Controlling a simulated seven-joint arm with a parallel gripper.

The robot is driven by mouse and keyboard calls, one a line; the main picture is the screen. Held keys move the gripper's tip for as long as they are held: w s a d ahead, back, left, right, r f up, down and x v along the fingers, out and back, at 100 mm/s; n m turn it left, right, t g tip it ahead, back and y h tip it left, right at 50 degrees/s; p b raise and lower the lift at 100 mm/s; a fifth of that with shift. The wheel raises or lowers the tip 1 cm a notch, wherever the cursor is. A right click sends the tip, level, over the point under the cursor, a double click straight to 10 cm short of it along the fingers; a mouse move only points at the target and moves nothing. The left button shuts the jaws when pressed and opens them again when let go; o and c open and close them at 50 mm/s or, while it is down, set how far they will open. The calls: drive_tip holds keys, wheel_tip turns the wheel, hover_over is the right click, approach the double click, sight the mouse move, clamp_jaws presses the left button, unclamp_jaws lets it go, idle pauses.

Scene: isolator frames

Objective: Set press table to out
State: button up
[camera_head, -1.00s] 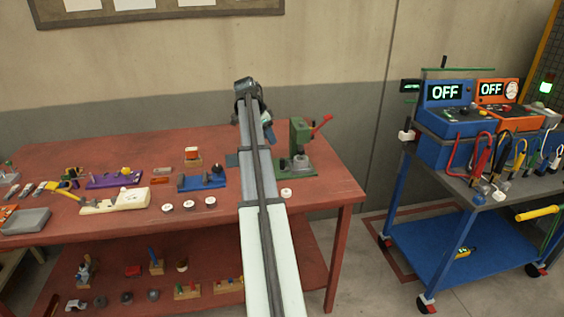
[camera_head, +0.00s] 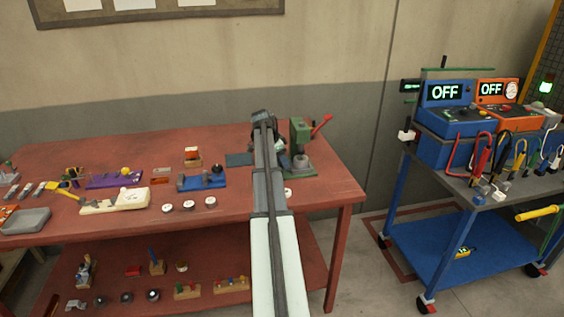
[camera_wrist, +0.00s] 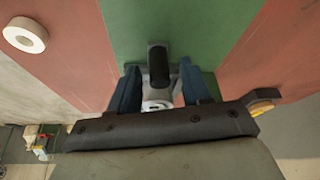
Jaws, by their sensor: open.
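The green press (camera_head: 300,132) with a red lever (camera_head: 321,125) stands at the right end of the red bench. In the wrist view its green base (camera_wrist: 135,25) runs between red strips of bench top. A black upright knob (camera_wrist: 158,68) on a grey bracket, apparently the press table's handle, shows there. My gripper (camera_wrist: 160,84) is open, with its blue fingers on either side of the knob's line. I cannot tell whether they touch it. A pale round part shows lower between the fingers. In the head view my arm hides the gripper and part of the press base.
A white ring (camera_wrist: 25,35) lies on the bench beside the press base. A blue fixture (camera_head: 202,180), several white rings and a cream fixture (camera_head: 115,201) lie to the left. A blue cart (camera_head: 450,190) with two units reading OFF stands right, across a floor gap.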

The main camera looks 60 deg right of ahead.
drive_tip(key=shift+s+d+f, duration=0.1)
drive_tip(key=shift+f, duration=0.25)
clamp_jaws()
idle(0.3)
